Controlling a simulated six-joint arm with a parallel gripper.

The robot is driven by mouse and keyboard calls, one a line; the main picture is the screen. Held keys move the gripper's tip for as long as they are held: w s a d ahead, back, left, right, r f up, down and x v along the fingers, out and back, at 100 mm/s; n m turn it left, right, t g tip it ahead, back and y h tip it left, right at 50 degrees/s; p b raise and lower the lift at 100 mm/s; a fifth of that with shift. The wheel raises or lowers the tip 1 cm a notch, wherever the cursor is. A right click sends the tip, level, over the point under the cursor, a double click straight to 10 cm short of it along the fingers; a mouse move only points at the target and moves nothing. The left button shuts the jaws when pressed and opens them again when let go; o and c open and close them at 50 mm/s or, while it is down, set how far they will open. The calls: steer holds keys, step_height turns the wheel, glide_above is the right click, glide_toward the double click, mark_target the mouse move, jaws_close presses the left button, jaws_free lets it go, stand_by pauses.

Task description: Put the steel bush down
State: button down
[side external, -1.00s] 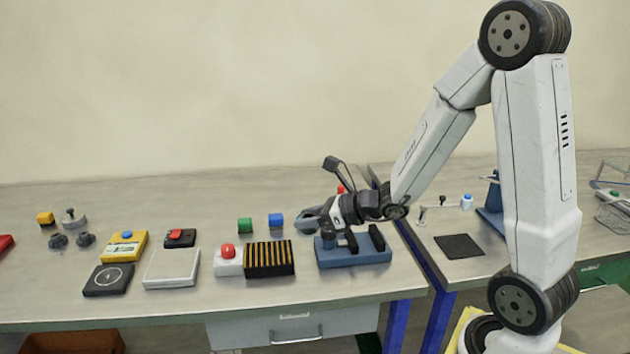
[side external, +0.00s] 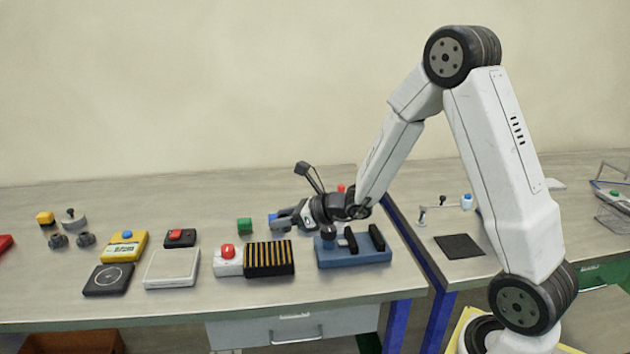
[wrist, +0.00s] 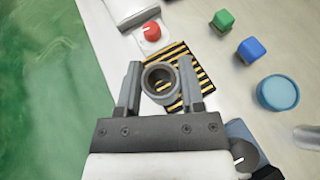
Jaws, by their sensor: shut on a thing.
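The steel bush (wrist: 147,82), a grey hollow ring, sits between the two fingers of my gripper (wrist: 160,84) in the wrist view. My gripper is shut on it and the bush's open bore faces the camera. In the side view my gripper (side external: 285,220) hangs above the table, behind the black-and-yellow striped block (side external: 268,259); the bush is hard to make out there. In the wrist view the striped block (wrist: 203,77) shows behind and below the bush.
A blue fixture (side external: 352,260) with black uprights stands to the right. A red button on a white base (side external: 228,262) is left of the striped block. A green cube (side external: 244,225) and a blue cube (wrist: 251,49) stand behind.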

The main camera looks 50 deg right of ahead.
glide_above(269, 251)
steer(key=s, duration=0.1)
steer(key=f, duration=0.4)
steer(key=shift+s+a+f, duration=0.1)
steer(key=shift+s+f, duration=0.1)
steer(key=shift+f, duration=0.1)
steer(key=shift+w+f, duration=0.35)
steer(key=shift+f, duration=0.05)
steer(key=shift+w+f, duration=0.55)
steer(key=shift+f, duration=1.4)
steer(key=shift+f, duration=0.15)
steer(key=shift+c, duration=1.1)
jaws_free()
steer(key=shift+s, duration=0.1)
